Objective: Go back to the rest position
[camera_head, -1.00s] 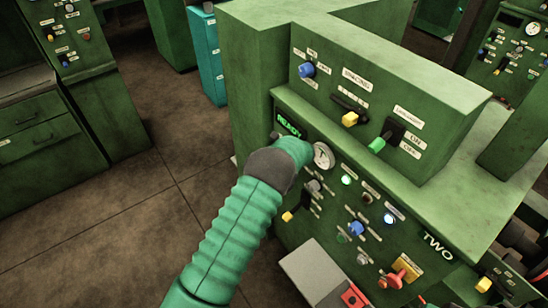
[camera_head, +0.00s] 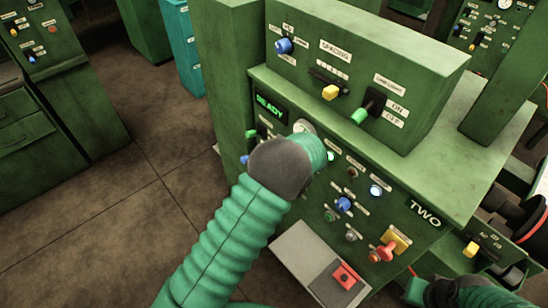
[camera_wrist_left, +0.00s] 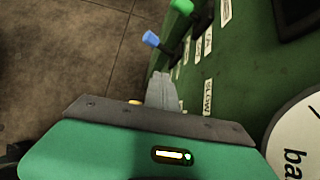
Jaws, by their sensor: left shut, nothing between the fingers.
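My left arm, in a ribbed green sleeve with a dark cuff, reaches up in front of a green machine (camera_head: 430,190) marked TWO in the head view. Its fingers are hidden there behind the cuff and wrist. In the left wrist view my left gripper (camera_wrist_left: 163,88) is shut and empty, its grey fingers together near the machine's control panel (camera_wrist_left: 245,70). Whether they touch the panel cannot be told. My right arm's green sleeve and dark cuff show at the lower right edge of the head view; its fingers are not seen.
The panel carries a lit READY display (camera_head: 270,107), a partly covered gauge (camera_head: 303,127), a blue knob (camera_head: 284,46), a yellow lever (camera_head: 330,93) and a red handle (camera_head: 386,252). A grey shelf (camera_head: 300,250) with a red part juts out below. Open brown floor (camera_head: 90,220) lies left.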

